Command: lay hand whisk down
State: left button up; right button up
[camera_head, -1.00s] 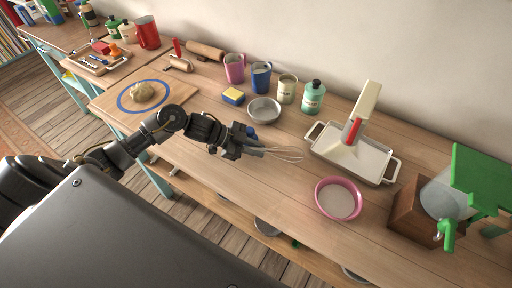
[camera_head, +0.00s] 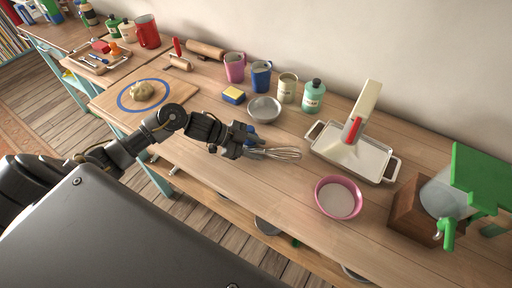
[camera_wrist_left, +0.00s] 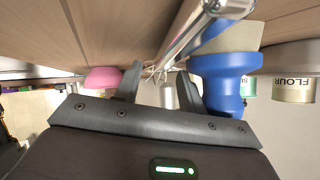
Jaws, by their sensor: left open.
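The hand whisk (camera_head: 281,153) lies at the front middle of the wooden table, its wire loops pointing right. My left gripper (camera_head: 252,149) is at its handle end, low over the table, with the jaws apart. A blue part shows just above the gripper. The fingers partly hide the whisk. My right gripper is not in view.
A metal bowl (camera_head: 264,109), sponge (camera_head: 233,96), blue mug (camera_head: 261,76) and green bottle (camera_head: 313,97) stand behind. The table front left of the pan is clear.

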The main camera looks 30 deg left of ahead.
pick_arm(q)
jog(key=shift+o, duration=0.6)
jog(key=shift+a+r, duration=0.1)
jog(key=p+v, duration=0.5)
jog(key=v, duration=0.4)
jog(key=shift+s+a+r, duration=0.1)
jog(key=shift+a+r, duration=0.1)
jog(key=shift+r, duration=0.05)
jog(key=shift+s+a+r+p, duration=0.15)
jog(key=shift+s+a+p, duration=0.05)
jog(key=shift+a+p, duration=0.2)
